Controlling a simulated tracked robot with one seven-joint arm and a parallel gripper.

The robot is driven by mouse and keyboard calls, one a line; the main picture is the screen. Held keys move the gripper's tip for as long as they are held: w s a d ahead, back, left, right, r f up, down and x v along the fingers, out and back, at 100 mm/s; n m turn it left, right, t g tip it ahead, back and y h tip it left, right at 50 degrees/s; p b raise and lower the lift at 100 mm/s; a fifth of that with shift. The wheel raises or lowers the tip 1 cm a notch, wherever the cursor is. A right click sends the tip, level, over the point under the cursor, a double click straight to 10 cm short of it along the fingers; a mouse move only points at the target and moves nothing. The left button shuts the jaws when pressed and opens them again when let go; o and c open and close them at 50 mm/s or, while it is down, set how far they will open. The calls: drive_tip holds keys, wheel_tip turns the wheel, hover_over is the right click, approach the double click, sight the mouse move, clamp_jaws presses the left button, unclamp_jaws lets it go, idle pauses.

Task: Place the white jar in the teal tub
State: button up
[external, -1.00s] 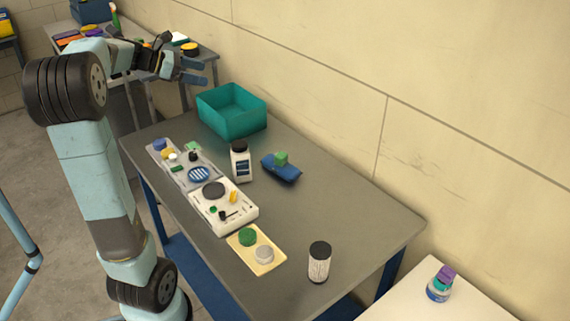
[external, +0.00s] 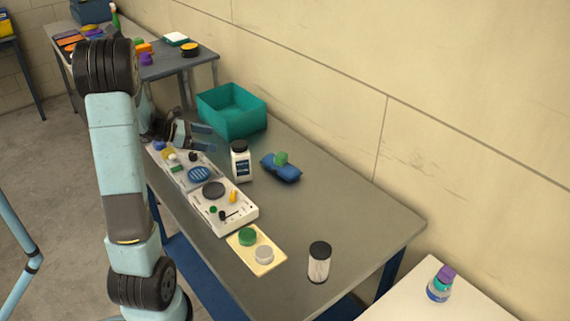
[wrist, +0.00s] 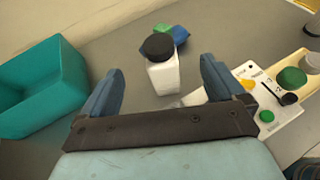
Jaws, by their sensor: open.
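The white jar (external: 241,164) has a black lid and a dark label, and stands upright on the grey table. In the wrist view the jar (wrist: 163,76) is ahead of my gripper, centred between the fingers but beyond their tips. My gripper (external: 207,141) is open and empty, low over the table's far left part, to the left of the jar. Its two blue fingers (wrist: 165,82) show in the wrist view. The teal tub (external: 231,118) is open-topped and stands at the table's far end against the wall; it also shows at the left of the wrist view (wrist: 55,105).
A blue packet (external: 283,173) with a green block on it lies right of the jar. White panels (external: 237,203) with small parts lie along the left edge. A yellow tray (external: 270,258) and a black-lidded canister (external: 319,262) are nearer. The right middle of the table is clear.

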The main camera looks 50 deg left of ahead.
sight(245, 148)
drive_tip(key=x, duration=0.4)
drive_tip(key=f+x, duration=0.1)
drive_tip(key=x, duration=0.4)
drive_tip(key=shift+s+a+f, duration=0.1)
drive_tip(key=shift+s+f, duration=0.05)
drive_tip(key=shift+s, duration=0.05)
drive_tip(key=shift+x, duration=2.6)
drive_tip(key=shift+a+f, duration=0.15)
drive_tip(key=shift+a, duration=0.1)
clamp_jaws()
